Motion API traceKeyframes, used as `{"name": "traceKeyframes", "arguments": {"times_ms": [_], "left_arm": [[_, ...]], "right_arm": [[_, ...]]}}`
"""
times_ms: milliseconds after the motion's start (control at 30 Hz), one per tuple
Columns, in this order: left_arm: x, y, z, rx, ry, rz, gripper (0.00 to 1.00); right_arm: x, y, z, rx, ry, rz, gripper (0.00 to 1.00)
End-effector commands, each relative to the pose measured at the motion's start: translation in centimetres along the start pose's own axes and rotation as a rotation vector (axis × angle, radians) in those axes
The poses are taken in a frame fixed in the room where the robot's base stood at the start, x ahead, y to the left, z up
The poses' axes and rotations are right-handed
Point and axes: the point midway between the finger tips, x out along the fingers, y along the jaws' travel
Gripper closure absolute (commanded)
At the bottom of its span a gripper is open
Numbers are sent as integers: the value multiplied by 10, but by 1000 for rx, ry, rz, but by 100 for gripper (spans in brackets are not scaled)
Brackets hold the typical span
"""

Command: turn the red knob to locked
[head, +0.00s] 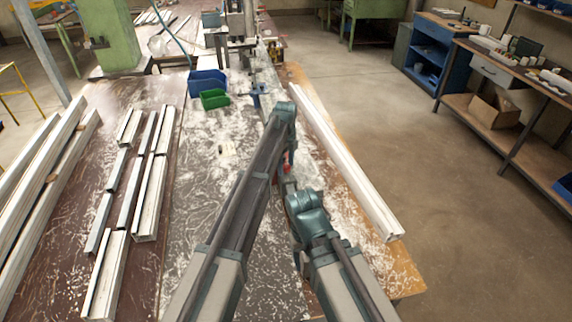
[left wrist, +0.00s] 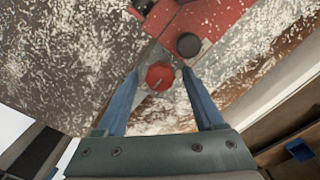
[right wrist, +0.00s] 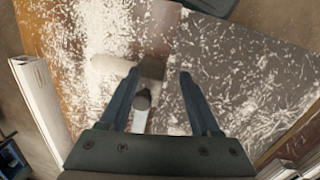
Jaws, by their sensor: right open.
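The red knob (left wrist: 160,76) shows in the left wrist view as a round red cap with a small mark on top. My left gripper (left wrist: 160,73) is open, with one finger on each side of the knob and a visible gap on both sides. I cannot tell how far the knob lies beyond the fingertips. In the head view my arms mostly hide this spot; only a bit of red shows. My right gripper (right wrist: 161,75) is open and empty, above a hammer-like tool (right wrist: 142,99) lying on the bench.
A black round knob (left wrist: 188,45) and a red plate (left wrist: 216,14) are close to the red knob. A long white profile (head: 345,165) lies along the bench's right side. Blue (head: 207,82) and green (head: 214,99) bins stand farther back. Shavings cover the bench; several profiles lie left.

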Motion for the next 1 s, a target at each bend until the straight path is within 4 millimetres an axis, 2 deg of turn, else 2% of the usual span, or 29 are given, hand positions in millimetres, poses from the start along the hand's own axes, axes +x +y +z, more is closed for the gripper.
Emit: {"name": "traceKeyframes", "arguments": {"times_ms": [333, 533, 767, 1000], "left_arm": [[-1, 0, 0, -1, 0, 0, 27], [-11, 0, 0, -1, 0, 0, 27], [-38, 0, 0, -1, 0, 0, 27], [-75, 0, 0, -1, 0, 0, 27]], "right_arm": [[-1, 0, 0, 0, 0, 0, 36], [-11, 1, 1, 0, 0, 0, 36], [-38, 4, 2, -1, 0, 0, 36], [-75, 7, 4, 4, 0, -1, 36]]}}
